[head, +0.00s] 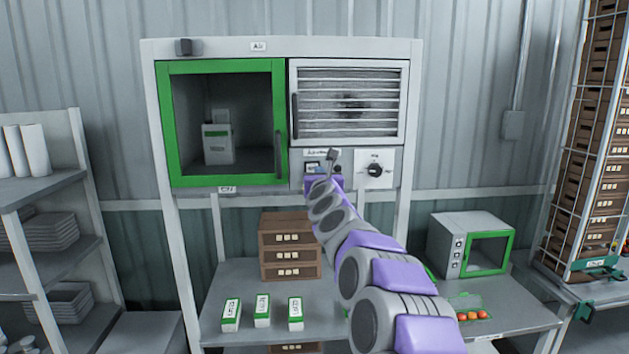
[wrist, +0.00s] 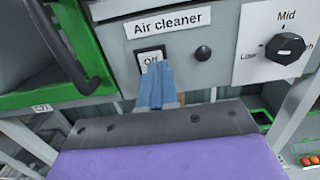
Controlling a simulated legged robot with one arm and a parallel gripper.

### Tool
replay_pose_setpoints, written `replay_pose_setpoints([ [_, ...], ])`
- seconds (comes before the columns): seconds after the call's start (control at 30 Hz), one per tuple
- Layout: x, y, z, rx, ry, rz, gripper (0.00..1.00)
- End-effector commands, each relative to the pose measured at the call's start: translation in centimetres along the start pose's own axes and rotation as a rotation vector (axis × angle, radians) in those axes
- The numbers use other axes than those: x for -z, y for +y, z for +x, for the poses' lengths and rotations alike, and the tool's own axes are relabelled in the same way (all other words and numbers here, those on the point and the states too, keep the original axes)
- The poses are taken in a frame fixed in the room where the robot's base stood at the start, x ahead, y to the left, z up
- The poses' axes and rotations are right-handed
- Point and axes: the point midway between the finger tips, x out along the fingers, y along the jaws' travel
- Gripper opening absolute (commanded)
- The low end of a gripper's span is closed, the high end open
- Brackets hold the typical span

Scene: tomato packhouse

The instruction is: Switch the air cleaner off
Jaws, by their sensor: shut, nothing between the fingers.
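The air cleaner (head: 347,100) is the slatted grey unit at the upper right of the frame rack. Its control panel shows large in the wrist view, with an "Air cleaner" label (wrist: 168,23). Below the label is a small rocker switch (wrist: 149,56) in a dark frame; lettering that looks like "Off" shows on its upper part. My gripper (wrist: 154,70) is shut and empty, its blue fingertips over the lower part of the switch. I cannot tell whether they touch it. In the head view my gripper (head: 331,156) is in front of the panel, partly hiding it.
A round black knob (wrist: 203,53) is right of the switch. A dial (wrist: 285,47) with its pointer near "Mid" is further right. A green-framed cabinet door (head: 220,181) with a dark handle is to the left. Brown crates (head: 290,247) and small boxes stand on the table below.

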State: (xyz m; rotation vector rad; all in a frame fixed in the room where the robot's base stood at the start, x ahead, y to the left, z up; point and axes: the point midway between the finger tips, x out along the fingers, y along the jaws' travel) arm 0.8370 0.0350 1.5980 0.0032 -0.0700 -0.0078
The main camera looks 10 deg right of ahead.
Motion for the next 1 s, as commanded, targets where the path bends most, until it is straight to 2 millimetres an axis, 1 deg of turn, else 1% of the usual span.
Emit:
replay_pose_setpoints([
  [0.03,-0.2,-0.1,-0.8,-0.002,-0.004,0.003,0.00],
  [0.27,-0.5,-0.3,-3.0,-0.004,0.001,0.004,0.00],
  [0.43,-1.3,-0.9,-5.2,-0.002,-0.003,0.009,0.00],
  [0.6,-1.6,-0.5,-7.2,-0.002,-0.003,0.005,0.00],
  [0.8,-1.8,0.1,-8.9,-0.001,0.000,-0.001,0.00],
  [1.0,-2.1,-0.1,-9.8,0.000,-0.003,0.000,0.00],
])
